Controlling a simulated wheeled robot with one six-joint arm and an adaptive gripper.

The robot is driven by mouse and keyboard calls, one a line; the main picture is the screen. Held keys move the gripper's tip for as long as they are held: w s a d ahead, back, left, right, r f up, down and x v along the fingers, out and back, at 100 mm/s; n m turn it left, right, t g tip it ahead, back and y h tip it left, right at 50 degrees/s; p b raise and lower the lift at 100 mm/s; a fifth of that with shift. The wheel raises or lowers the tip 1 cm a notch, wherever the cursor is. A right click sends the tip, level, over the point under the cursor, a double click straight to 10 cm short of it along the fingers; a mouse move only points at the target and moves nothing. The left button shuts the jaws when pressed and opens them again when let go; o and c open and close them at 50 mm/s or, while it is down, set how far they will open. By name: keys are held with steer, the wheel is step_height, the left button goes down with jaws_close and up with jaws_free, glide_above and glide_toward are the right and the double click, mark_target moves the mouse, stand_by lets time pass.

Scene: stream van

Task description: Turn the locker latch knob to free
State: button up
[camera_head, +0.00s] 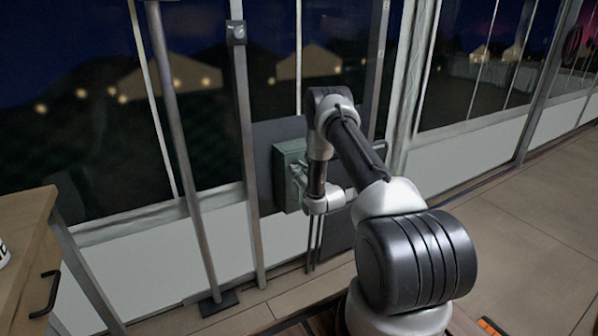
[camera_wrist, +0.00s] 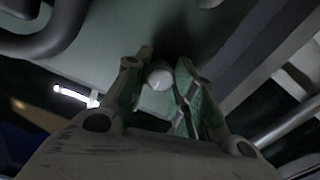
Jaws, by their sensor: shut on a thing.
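The locker (camera_head: 288,158) is a grey-green box mounted on a dark panel, left of my arm in the head view. Its green face (camera_wrist: 110,60) fills the upper part of the wrist view. A round pale latch knob (camera_wrist: 160,77) stands out from that face. My gripper (camera_wrist: 163,72) is shut on the knob, with one finger on each side of it. In the head view my gripper (camera_head: 298,172) is at the locker's front, small and partly hidden by my wrist. The knob cannot be made out there, and its turn angle cannot be told.
A dark curved bar (camera_wrist: 55,35) is at the upper left of the wrist view. Metal posts (camera_head: 245,150) stand left of the locker. A wooden cabinet (camera_head: 25,235) is at the far left. Open floor (camera_head: 510,220) lies to the right.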

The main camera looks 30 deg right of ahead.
steer(key=shift+n, duration=0.3)
steer(key=n, duration=0.3)
steer(key=shift+n, duration=0.4)
steer(key=n, duration=0.4)
steer(key=shift+n, duration=0.3)
steer(key=n, duration=0.4)
steer(key=shift+a+f, duration=0.1)
steer(key=n, duration=0.4)
steer(key=shift+n, duration=0.3)
steer(key=o, duration=1)
steer(key=shift+o, duration=0.2)
steer(key=shift+s, duration=0.1)
